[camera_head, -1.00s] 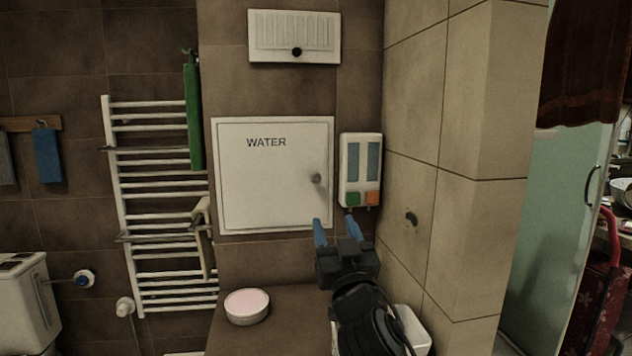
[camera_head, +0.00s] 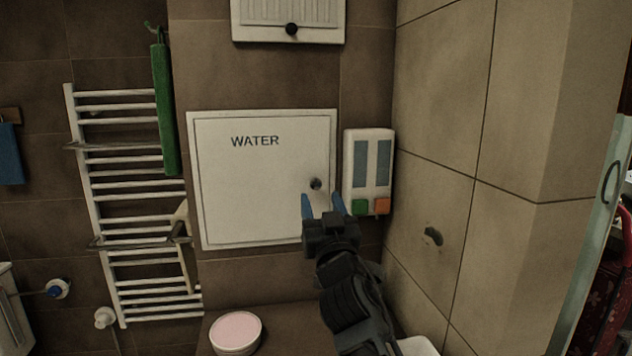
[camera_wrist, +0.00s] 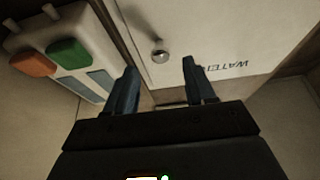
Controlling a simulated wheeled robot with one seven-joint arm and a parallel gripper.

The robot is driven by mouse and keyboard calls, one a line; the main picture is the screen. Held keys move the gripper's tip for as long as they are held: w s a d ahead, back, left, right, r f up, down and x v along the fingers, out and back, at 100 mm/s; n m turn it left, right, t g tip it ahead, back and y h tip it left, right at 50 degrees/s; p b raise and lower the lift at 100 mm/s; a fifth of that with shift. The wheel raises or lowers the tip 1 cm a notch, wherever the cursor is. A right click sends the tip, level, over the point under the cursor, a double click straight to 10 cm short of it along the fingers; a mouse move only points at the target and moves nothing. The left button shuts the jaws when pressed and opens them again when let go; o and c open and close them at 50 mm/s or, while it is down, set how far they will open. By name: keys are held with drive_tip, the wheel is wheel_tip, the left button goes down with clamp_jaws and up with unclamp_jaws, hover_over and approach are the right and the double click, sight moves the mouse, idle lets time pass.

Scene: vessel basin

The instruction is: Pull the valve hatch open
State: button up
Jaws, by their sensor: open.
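The valve hatch (camera_head: 250,190) is a white square door marked WATER, set in the brown tiled wall and shut. Its small round knob (camera_head: 316,184) is on the right side of the door. My gripper (camera_head: 321,203) is open and empty, with its blue fingers pointing up just below the knob in the head view. In the wrist view the hatch (camera_wrist: 215,45) appears upside down. There the knob (camera_wrist: 160,56) lies between and beyond the fingertips of my gripper (camera_wrist: 160,72), and they look apart from it.
A white dispenser (camera_head: 368,165) with green and orange buttons hangs close to the right of the hatch. A beige tiled wall (camera_head: 440,200) stands further right. A towel rail (camera_head: 130,210) is on the left. A round pink-topped tub (camera_head: 237,332) is below on a brown ledge.

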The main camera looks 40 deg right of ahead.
sight(316, 186)
drive_tip(key=p+x, duration=0.2)
drive_tip(key=x, duration=0.3)
clamp_jaws()
idle(0.5)
